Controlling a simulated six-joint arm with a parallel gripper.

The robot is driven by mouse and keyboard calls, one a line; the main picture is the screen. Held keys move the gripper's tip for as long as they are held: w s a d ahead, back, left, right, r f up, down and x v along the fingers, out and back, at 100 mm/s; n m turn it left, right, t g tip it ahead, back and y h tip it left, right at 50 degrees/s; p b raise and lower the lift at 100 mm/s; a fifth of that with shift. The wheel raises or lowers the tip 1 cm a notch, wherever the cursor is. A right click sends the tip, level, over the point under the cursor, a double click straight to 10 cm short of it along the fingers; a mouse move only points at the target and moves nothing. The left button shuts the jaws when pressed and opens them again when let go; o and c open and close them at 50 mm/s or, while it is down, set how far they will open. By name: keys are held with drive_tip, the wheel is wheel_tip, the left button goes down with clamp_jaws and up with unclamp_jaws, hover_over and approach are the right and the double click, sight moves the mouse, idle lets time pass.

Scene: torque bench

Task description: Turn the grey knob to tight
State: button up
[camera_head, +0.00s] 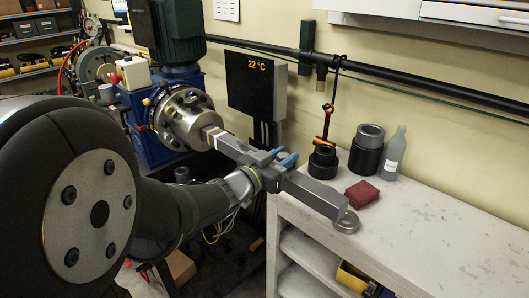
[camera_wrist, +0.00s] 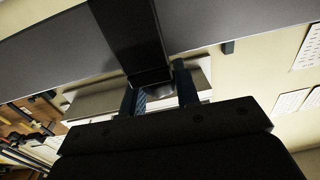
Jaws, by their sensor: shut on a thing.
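The grey knob (camera_head: 283,156) appears as a small round grey top on a long grey bar (camera_head: 315,192). The bar runs from a round metal flange (camera_head: 186,120) on the blue machine out towards the bench corner. My gripper (camera_head: 277,159) has blue fingers on either side of the knob, at the middle of the bar, and is shut on it. In the wrist view, the blue fingers (camera_wrist: 159,90) flank a grey rounded piece in front of the bar (camera_wrist: 225,35). A dark band crosses the bar there. No tightness marking on the knob can be read.
A round metal piece (camera_head: 346,221) is at the bar's end, by the white bench's (camera_head: 420,235) corner. The bench's right side is clear.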

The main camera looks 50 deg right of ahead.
drive_tip(key=shift+r+m+g, duration=0.1)
drive_tip(key=shift+m+g, duration=0.9)
drive_tip(key=shift+g, duration=0.6)
drive_tip(key=o, duration=1)
drive_tip(key=shift+c, duration=0.2)
drive_tip(key=w+a, duration=0.2)
drive_tip(key=a, duration=1.5)
drive_tip(key=shift+w+a, duration=0.15)
drive_tip(key=shift+w, duration=0.1)
drive_tip(key=d, duration=0.5)
drive_tip(key=s+d, duration=0.1)
drive_tip(key=d, duration=0.5)
drive_tip(key=s+d, duration=0.1)
drive_tip(key=d, duration=0.5)
drive_tip(key=shift+s, duration=0.25)
